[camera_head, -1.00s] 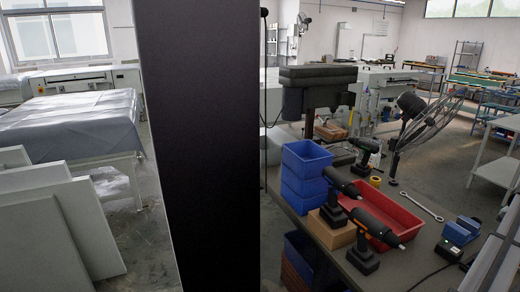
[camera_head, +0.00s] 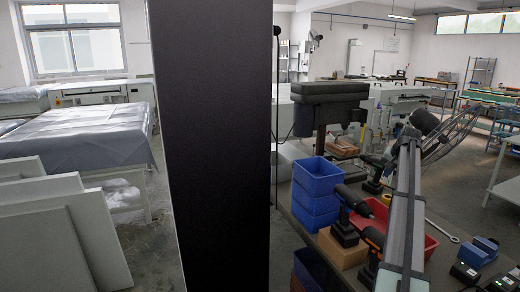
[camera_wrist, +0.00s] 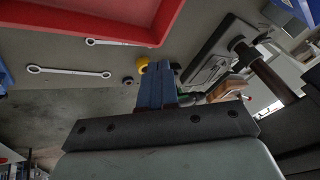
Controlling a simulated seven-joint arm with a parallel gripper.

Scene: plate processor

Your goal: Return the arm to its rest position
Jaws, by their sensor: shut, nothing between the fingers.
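My gripper (camera_wrist: 157,68) shows in the wrist view as two blue fingers side by side, pressed together with nothing between them. They stand out from a dark mounting bar (camera_wrist: 160,127). The fingers appear apart from the bench items beyond them. In the head view the fingertips do not show. A long grey rail-like part that has moved, apparently my arm, slants up over the right side and hides part of the red tray (camera_head: 378,213) there.
The bench holds stacked blue bins (camera_head: 317,190), a cardboard box (camera_head: 340,248), power drills (camera_head: 352,203), a wrench (camera_head: 441,229) and a blue device (camera_head: 479,250). The wrist view shows the red tray (camera_wrist: 95,22), two wrenches (camera_wrist: 68,71) and a yellow ring (camera_wrist: 142,64).

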